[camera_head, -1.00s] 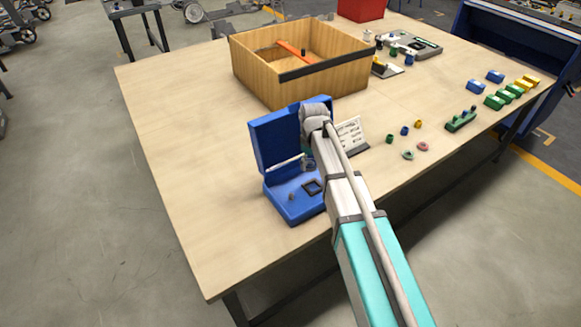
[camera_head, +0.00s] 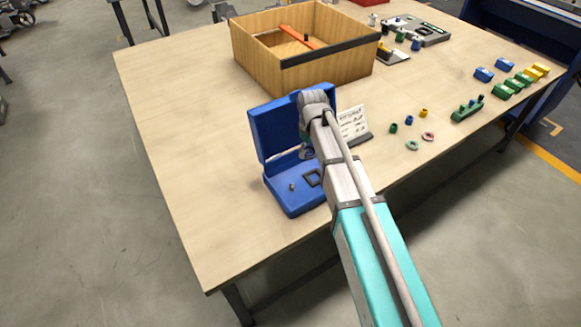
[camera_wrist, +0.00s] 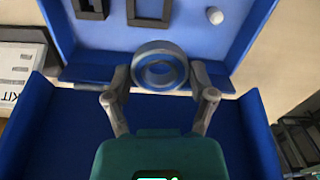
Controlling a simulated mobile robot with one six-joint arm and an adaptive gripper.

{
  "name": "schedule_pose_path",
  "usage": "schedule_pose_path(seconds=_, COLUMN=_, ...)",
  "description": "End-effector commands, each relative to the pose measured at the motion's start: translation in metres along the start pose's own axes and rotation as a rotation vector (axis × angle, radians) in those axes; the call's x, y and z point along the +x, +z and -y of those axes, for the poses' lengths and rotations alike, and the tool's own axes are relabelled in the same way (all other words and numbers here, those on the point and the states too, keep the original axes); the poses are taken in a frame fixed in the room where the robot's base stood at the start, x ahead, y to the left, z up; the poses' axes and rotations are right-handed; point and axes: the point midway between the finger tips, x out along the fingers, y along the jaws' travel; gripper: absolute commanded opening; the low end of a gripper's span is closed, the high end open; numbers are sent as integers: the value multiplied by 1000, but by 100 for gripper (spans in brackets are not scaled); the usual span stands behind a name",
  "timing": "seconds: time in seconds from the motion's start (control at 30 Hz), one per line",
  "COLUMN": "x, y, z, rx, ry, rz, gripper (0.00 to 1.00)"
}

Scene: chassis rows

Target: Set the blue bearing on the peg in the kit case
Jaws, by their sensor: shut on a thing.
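The kit case (camera_head: 278,203) is blue and stands open on the table, lid upright at its back. Its floor has dark square frames (camera_wrist: 153,22) and a small light peg (camera_wrist: 214,15), which also shows in the head view (camera_head: 292,187). My gripper (camera_wrist: 160,75) is shut on the blue bearing (camera_wrist: 160,46), a thick ring with a grey inner part, one finger on each side. In the wrist view the bearing is apart from the peg, below and left of it.
A white card (camera_head: 352,122) stands just right of the case. Small coloured parts (camera_head: 409,120) lie further right. A large wooden bin (camera_head: 262,66) stands behind. The table left of the case is clear.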

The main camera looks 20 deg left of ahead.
Motion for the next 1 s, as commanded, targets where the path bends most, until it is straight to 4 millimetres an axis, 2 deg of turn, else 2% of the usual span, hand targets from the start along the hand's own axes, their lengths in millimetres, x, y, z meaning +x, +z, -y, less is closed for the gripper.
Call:
schedule_pose_path(seconds=0.03, x=4, y=2, z=12, rx=-2, ry=0, rz=0, gripper=19)
schedule_pose_path(seconds=0.2, x=11, y=6, z=47, rx=0, ry=0, rz=0, gripper=19)
schedule_pose_path(seconds=0.4, x=16, y=8, z=76, rx=5, ry=0, rz=0, gripper=19)
schedule_pose_path(seconds=1.0, x=19, y=7, z=81, rx=5, ry=0, rz=0, gripper=19)
